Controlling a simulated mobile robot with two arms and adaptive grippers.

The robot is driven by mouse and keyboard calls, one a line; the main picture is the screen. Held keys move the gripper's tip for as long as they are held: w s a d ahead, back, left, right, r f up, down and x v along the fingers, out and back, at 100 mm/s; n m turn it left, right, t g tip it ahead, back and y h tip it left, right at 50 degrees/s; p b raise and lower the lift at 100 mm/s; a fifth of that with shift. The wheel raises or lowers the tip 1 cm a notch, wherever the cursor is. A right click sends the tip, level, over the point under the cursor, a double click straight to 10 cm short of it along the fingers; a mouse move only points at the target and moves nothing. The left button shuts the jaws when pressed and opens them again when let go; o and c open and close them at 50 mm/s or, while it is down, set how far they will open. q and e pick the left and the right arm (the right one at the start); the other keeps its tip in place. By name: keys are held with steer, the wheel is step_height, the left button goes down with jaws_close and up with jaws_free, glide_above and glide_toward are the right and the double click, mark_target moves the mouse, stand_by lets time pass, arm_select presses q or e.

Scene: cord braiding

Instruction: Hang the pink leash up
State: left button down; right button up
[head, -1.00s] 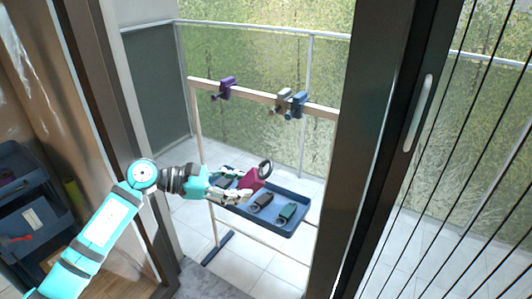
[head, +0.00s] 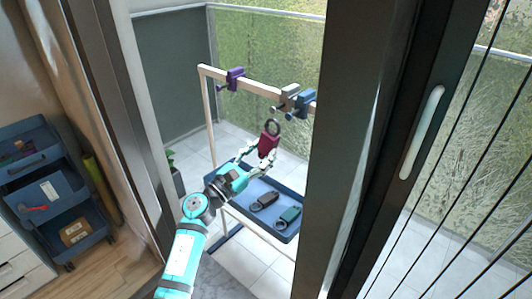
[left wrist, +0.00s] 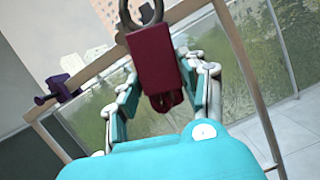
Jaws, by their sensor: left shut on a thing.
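The pink leash (head: 268,143) is a dark pink-red block with a dark ring at its top. My left gripper (head: 262,161) is shut on its lower part and holds it upright above the blue tray, just below the rack's top bar (head: 262,84). In the left wrist view the leash (left wrist: 157,62) stands between the fingers of the gripper (left wrist: 165,90), with its ring cut off by the top edge. On the bar are a purple clamp (head: 235,79), a beige clamp (head: 288,98) and a blue clamp (head: 304,102). My right gripper is not in view.
The blue tray (head: 240,214) on the rack holds a dark leash (head: 265,201) and a green leash (head: 289,215). The door frame (head: 352,150) stands close on the right. A blue cart (head: 40,175) is at the left. Bar between purple and beige clamps is free.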

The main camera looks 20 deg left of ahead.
arm_select(q)
steer(key=shift+w+d, duration=0.2)
steer(key=shift+w, duration=0.25)
steer(key=shift+w+d, duration=0.2)
steer(key=shift+w, duration=0.25)
steer(key=shift+w+d, duration=0.1)
steer(key=shift+w, duration=0.2)
steer(key=shift+w+d+b, duration=0.3)
steer(key=shift+w, duration=0.5)
steer(key=shift+w+d+f, duration=0.1)
steer(key=shift+w, duration=0.15)
steer(key=w+b, duration=0.1)
steer(key=w+d+b, duration=0.1)
steer(key=w, duration=0.1)
steer(key=shift+w+d+b, duration=0.1)
steer(key=shift+w+b, duration=0.15)
steer(key=shift+b, duration=0.15)
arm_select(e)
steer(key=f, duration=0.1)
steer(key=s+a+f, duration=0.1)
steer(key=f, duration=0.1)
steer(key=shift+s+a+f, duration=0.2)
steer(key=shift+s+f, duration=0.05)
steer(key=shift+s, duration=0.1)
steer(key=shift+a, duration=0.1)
